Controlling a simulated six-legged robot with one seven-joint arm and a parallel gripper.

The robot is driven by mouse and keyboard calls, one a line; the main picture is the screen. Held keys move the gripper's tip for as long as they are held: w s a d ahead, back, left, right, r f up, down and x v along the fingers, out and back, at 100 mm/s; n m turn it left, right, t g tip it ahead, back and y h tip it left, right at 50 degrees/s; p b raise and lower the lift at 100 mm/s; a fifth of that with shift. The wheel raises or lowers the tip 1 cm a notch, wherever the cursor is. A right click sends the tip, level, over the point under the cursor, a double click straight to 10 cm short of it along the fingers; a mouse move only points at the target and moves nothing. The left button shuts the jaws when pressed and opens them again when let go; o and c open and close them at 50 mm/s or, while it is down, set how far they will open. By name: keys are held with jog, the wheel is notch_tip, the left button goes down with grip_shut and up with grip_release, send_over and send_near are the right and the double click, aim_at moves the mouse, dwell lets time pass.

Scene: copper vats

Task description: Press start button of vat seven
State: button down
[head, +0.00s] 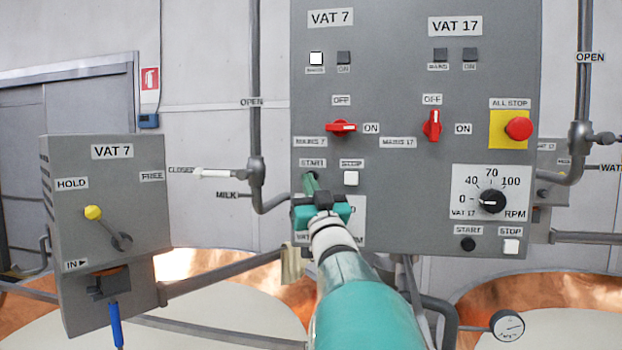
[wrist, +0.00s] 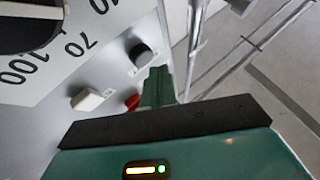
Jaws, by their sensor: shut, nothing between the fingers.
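The grey control panel (head: 400,90) has a VAT 7 column on its left. Its START label shows in the head view, but my gripper (head: 311,180) covers the button there. In the wrist view, turned nearly upside down, the black start button (wrist: 143,56) stands out from the panel. My gripper's shut fingers (wrist: 159,80) are empty and their tips are close beside it; I cannot tell whether they touch. The white stop button (head: 351,178) is to the right and also shows in the wrist view (wrist: 87,99).
The red mains 7 switch (head: 341,127) points to ON; the mains 17 switch (head: 432,126) points to OFF. VAT 7's left lamp (head: 316,58) is white, its ON lamp (head: 344,58) dark. The red all-stop button (head: 519,128) is farther right. A pipe (head: 256,170) runs left of the panel.

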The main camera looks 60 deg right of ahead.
jog(key=shift+d, duration=0.1)
dwell(0.3)
jog(key=shift+w+d, duration=0.15)
jog(key=shift+d, duration=0.15)
